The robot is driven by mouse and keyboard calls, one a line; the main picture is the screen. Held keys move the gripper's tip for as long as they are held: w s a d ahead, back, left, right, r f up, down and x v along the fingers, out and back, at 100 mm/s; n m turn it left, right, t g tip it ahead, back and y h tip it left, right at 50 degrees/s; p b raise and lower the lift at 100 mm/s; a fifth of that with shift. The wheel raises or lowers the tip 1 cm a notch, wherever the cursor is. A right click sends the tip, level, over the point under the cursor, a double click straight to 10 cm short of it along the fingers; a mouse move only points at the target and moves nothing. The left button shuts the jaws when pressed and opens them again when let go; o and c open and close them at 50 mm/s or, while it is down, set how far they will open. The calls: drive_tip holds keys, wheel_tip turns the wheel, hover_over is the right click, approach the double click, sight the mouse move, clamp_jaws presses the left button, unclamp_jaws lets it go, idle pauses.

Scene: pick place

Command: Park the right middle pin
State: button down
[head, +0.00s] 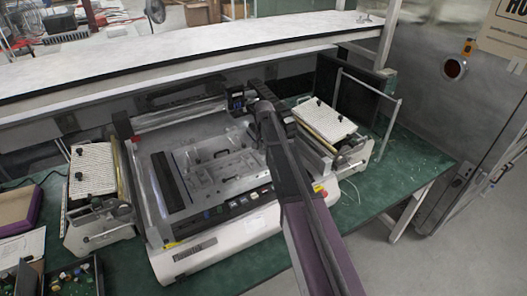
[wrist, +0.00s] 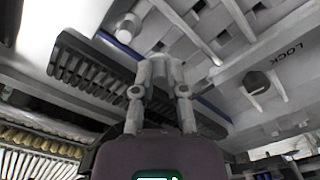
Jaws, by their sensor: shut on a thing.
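My gripper (wrist: 160,68) shows in the wrist view with its two jointed fingers bent inward and their tips close together. It is shut on a small part, most likely the right middle pin, which is largely hidden between the tips. Another pale knob (wrist: 128,27) shows at the upper left. In the head view my arm reaches over the right side of the machine (head: 205,250), and my fingertips cannot be made out.
The machine's flat bed (head: 205,160) has a dark slotted strip (head: 170,180). White ribbed racks stand left (head: 92,170) and right (head: 325,118) of it. A long shelf (head: 190,55) runs behind, above the green table (head: 405,165). Small parts lie in a tray (head: 75,280) at lower left.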

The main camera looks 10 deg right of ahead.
drive_tip(key=shift+f+b, duration=0.7)
drive_tip(key=shift+f, duration=0.15)
drive_tip(key=shift+f, duration=0.15)
idle(0.7)
drive_tip(key=c, duration=0.6)
unclamp_jaws()
drive_tip(key=shift+c, duration=0.2)
drive_tip(key=c, duration=0.3)
drive_tip(key=shift+r+p, duration=3.4)
drive_tip(key=shift+r, duration=0.1)
